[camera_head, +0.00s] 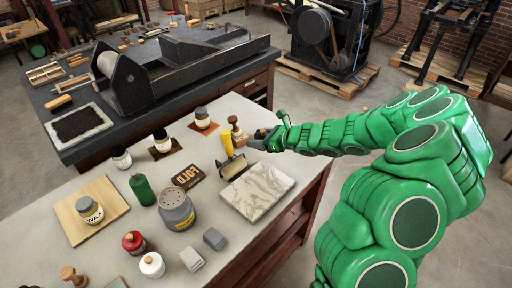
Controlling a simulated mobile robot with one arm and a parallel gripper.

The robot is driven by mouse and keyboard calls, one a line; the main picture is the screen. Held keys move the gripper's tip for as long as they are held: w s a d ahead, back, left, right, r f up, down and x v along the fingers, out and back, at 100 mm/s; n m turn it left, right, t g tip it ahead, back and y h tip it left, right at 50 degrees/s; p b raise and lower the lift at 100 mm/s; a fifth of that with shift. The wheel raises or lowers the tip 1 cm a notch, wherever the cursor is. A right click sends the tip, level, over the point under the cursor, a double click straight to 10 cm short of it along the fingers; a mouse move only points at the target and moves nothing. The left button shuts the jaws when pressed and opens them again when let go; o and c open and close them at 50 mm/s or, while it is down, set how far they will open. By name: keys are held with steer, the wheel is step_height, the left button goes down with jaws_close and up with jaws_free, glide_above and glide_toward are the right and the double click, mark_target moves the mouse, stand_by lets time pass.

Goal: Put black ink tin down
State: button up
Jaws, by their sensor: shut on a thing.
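My gripper (262,138) is at the far right end of the pale worktop (100,238), at the end of my green arm reaching in from the right. It is shut on a small dark thing, which fits the black ink tin (257,144). The fingers hide most of it, and its label cannot be read. I cannot tell whether it touches the worktop. A wooden-handled stamp (236,128) and a yellow-handled roller (228,142) are close to the left of my gripper.
A marble slab (257,190) lies in front of my gripper. A grey canister (176,209) and green bottle (142,189) stand mid-table. A press (180,65) fills the dark bench behind.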

glide_above(256, 153)
steer(key=shift+w+f, duration=0.15)
steer(key=shift+f, duration=4.1)
steer(key=shift+f, duration=0.1)
steer(key=o, duration=1.2)
steer(key=shift+o, duration=0.2)
